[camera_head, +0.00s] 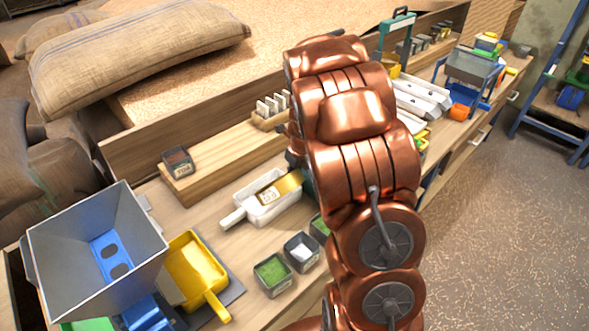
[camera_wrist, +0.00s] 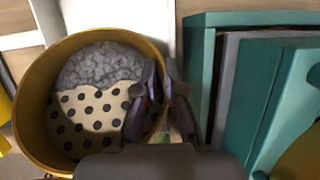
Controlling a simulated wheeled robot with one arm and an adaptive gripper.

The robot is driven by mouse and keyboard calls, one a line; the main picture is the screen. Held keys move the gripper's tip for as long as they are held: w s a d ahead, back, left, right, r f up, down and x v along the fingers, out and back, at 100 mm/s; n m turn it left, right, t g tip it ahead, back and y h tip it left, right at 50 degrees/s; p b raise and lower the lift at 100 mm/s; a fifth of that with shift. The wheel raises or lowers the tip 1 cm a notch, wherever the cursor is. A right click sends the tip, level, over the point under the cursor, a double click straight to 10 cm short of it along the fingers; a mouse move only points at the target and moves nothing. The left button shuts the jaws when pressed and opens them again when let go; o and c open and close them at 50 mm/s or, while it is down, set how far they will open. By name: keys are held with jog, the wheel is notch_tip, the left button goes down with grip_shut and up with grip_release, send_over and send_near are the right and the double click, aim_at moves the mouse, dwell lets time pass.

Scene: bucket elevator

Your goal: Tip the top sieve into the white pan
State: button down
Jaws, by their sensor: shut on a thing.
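In the wrist view, a round yellow sieve (camera_wrist: 30,85) has a cream floor with dark holes. Grey lumps lie bunched against its upper side in that picture. My gripper (camera_wrist: 161,78) is shut on the sieve's right wall, one finger inside and one outside. A white surface (camera_wrist: 145,18) shows just beyond the sieve, possibly the white pan; I cannot tell whether the sieve is above it. In the head view my copper arm hides the gripper and most of that area. A bit of yellow (camera_head: 388,69) beside the arm may be the sieve.
A teal frame (camera_wrist: 202,75) stands close on the gripper's right; it also shows in the head view (camera_head: 397,30). White trays (camera_head: 422,97) lie right of my arm. A grey hopper (camera_head: 85,250), yellow scoop (camera_head: 195,268) and small green-filled box (camera_head: 272,273) crowd the bench's left.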

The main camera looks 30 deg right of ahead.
jog(key=shift+w+a+r+g+p, duration=0.1)
jog(key=shift+w+r+g+p, duration=0.3)
jog(key=shift+p, duration=1.7)
jog(key=shift+w+g, duration=0.1)
jog(key=shift+g, duration=0.2)
jog(key=w+g+b, duration=0.1)
jog(key=b, duration=0.1)
jog(key=w+g+b, duration=0.1)
jog(key=g+b, duration=0.1)
jog(key=r+g+h+b, duration=0.1)
jog(key=g+b, duration=0.1)
jog(key=shift+w+a, duration=0.3)
jog(key=shift+w, duration=0.1)
